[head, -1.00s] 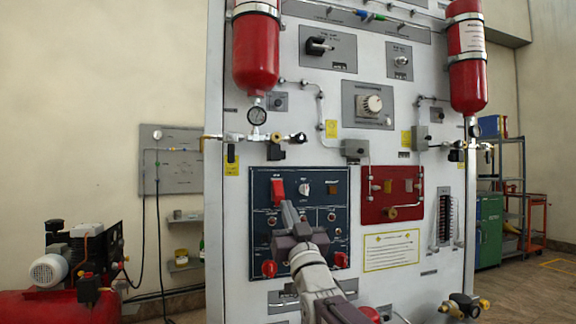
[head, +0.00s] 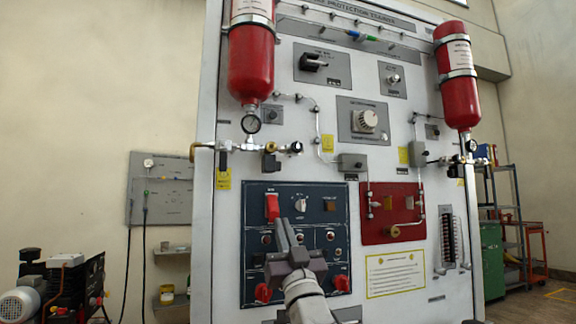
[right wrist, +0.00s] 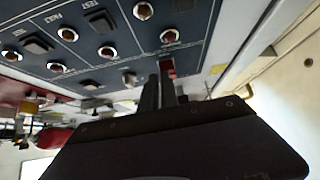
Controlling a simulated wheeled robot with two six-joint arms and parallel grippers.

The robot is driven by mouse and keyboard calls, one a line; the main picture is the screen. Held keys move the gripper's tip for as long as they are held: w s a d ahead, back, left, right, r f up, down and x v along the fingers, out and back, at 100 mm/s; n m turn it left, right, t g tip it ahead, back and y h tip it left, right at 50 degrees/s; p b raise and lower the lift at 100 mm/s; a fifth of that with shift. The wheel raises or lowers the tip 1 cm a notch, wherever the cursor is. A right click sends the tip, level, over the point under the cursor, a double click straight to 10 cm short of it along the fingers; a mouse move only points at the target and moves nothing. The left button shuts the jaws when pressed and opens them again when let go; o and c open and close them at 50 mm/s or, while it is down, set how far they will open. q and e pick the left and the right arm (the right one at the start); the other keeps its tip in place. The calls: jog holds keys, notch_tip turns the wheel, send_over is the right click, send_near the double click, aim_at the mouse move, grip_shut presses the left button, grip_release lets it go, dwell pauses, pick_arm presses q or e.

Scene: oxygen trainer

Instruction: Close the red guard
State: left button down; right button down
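The red guard (head: 272,206) is on the upper left of the dark blue panel (head: 330,291), left of a round selector knob (head: 301,205). Its exact tilt is hard to tell. My right gripper (head: 281,224) is in front of the panel, its fingertips at the guard's lower end. The two fingers are close together with nothing seen held between them. In the right wrist view the fingertips (right wrist: 160,80) point at the panel, and a red part, the guard (right wrist: 167,68), shows just beyond them. Contact cannot be told. My left gripper is not in view.
Red knobs (head: 263,292) sit low on the blue panel. A red panel (head: 378,232) with fittings is to its right. Red cylinders (head: 251,62) hang above with gauges and pipes. A compressor (head: 60,285) stands at the left.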

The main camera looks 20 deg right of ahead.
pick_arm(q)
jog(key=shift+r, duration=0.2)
pick_arm(e)
jog(key=shift+w+r, duration=0.15)
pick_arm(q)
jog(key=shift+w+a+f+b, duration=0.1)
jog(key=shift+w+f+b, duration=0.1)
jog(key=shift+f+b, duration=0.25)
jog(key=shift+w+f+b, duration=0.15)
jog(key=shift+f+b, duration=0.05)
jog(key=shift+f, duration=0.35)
pick_arm(e)
jog(key=v, duration=0.9)
